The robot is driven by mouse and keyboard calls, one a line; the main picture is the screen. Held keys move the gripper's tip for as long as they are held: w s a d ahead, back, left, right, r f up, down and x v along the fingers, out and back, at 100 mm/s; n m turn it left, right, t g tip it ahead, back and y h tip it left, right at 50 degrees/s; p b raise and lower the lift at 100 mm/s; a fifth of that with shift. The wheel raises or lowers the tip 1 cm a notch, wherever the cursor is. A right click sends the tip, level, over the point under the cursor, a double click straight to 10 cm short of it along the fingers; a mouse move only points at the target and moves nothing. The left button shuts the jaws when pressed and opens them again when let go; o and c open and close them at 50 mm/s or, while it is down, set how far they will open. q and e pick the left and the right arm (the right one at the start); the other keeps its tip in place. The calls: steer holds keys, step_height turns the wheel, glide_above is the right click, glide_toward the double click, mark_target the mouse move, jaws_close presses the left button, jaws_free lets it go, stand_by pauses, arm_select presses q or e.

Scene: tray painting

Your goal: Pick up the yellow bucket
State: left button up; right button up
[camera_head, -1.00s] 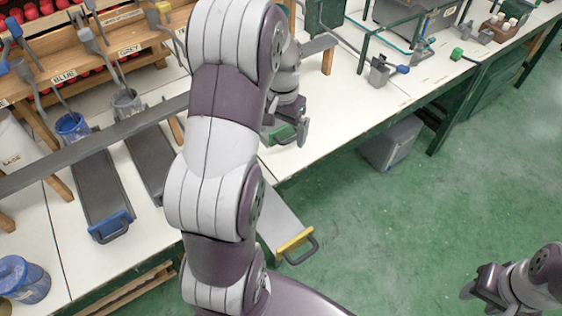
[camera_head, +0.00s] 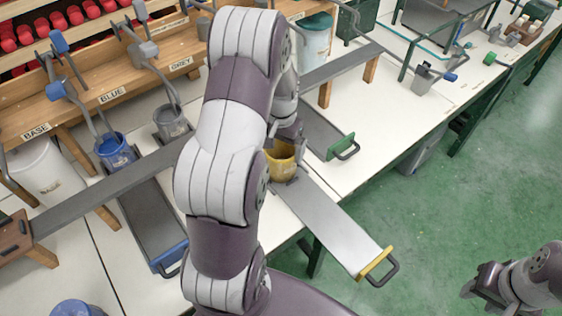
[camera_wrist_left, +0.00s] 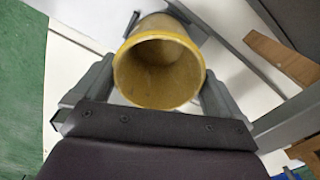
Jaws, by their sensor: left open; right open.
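The yellow bucket (camera_head: 281,160) stands upright by the inner end of the grey tray with the yellow handle (camera_head: 318,218), partly hidden by my left arm in the head view. In the left wrist view the bucket (camera_wrist_left: 160,70) is seen through its open mouth and looks empty. My left gripper (camera_wrist_left: 152,90) is open, with one finger on each side of the bucket; I cannot tell whether they touch it. My right gripper (camera_head: 482,287) is open and empty at the lower right, over the green floor, far from the bucket.
A blue bucket (camera_head: 115,151), a grey bucket (camera_head: 171,122) and a white bucket (camera_head: 45,170) stand at the wooden rack on the left. Trays with a blue handle (camera_head: 170,257) and a green handle (camera_head: 343,147) flank the yellow-handled one. The floor at the right is clear.

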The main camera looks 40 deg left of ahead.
mark_target(281, 158)
arm_select(q)
step_height(281, 158, down, 4)
steer(key=shift+s+d+f, duration=0.15)
steer(key=shift+f, duration=0.1)
steer(key=c, duration=1.1)
steer(key=shift+o, duration=0.2)
steer(key=shift+r, duration=0.1)
